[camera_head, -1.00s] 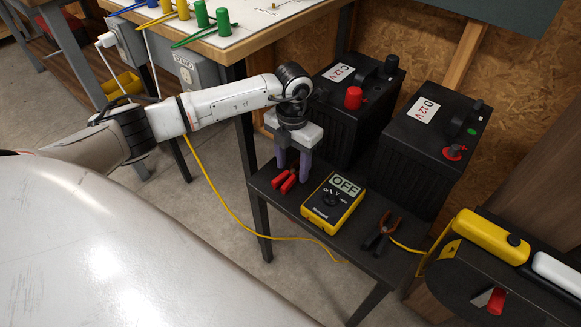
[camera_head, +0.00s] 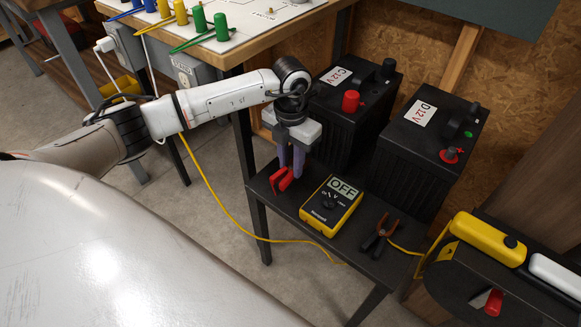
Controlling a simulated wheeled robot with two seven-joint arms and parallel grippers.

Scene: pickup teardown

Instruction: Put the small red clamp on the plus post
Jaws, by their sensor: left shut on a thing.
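The small red clamp (camera_head: 279,181) is at the left end of the small black table, tilted up between the fingers of my left gripper (camera_head: 291,173). That gripper points down and is shut on the clamp. I cannot tell whether the clamp still touches the table. Battery C (camera_head: 358,135) has a red-capped post (camera_head: 351,101) on its top. Battery D (camera_head: 432,160) has a red post (camera_head: 451,155) on a red ring at its front right. My right gripper is out of view.
A yellow multimeter (camera_head: 331,206) reading OFF lies right of the gripper on the black table (camera_head: 330,253). A yellow cable (camera_head: 222,212) crosses the floor. A yellow-and-black unit (camera_head: 488,240) stands at the right.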

